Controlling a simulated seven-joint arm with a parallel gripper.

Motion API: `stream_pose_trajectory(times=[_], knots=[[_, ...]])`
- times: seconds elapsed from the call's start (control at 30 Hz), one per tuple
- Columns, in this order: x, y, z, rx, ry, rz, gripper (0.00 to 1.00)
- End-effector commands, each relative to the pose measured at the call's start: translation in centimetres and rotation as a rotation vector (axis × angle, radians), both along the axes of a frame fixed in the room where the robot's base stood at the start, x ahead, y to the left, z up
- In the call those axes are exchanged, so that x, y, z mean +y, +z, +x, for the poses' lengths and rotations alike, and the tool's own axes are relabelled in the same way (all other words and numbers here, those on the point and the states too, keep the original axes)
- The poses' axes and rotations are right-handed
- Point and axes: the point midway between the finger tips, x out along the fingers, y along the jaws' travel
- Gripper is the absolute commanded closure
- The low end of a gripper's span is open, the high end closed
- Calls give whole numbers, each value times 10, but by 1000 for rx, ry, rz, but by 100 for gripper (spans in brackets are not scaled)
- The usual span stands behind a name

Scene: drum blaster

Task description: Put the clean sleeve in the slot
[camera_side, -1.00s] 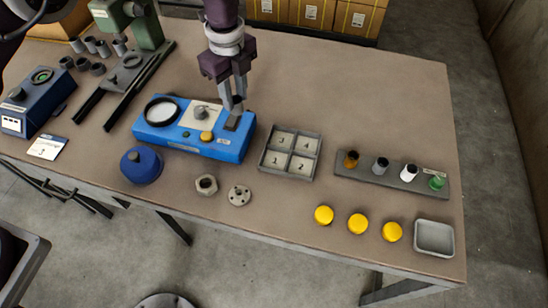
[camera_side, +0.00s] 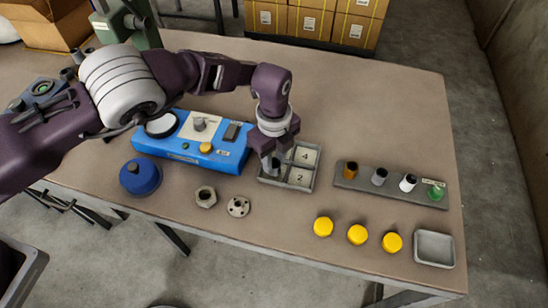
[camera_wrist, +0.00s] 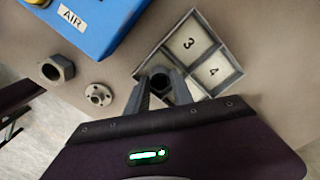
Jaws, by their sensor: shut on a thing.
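My gripper (camera_side: 271,168) is down over the left part of the grey four-part tray (camera_side: 294,187), at or near compartment 1. In the wrist view my gripper (camera_wrist: 160,92) has its fingers closed around a dark grey sleeve (camera_wrist: 160,80), whose open round end faces up. The sleeve is mostly hidden in the side view. I cannot tell whether it touches the tray floor. Compartments 4 and 2 show empty in the side view. Compartments 3 and 4 show empty in the wrist view of the tray (camera_wrist: 140,70).
A blue box (camera_side: 180,151) with an AIR label stands left of the tray. A hex nut (camera_side: 206,196) and flanged disc (camera_side: 238,206) lie in front. At right are a rack (camera_side: 395,190) of coloured cylinders, several yellow caps (camera_side: 357,235) and an empty tray (camera_side: 434,249).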

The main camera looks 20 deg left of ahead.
Motion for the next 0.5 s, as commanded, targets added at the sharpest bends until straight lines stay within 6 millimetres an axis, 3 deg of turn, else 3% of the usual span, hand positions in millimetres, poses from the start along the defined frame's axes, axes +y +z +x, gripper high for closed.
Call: stream_pose_trajectory(times=[0.17,0.2,0.3,0.5], knots=[[0,-3,0,1,1,1,100],[0,-3,0,0,1,0,66],[0,-2,0,1,1,1,50],[0,-2,0,1,1,1,50]])
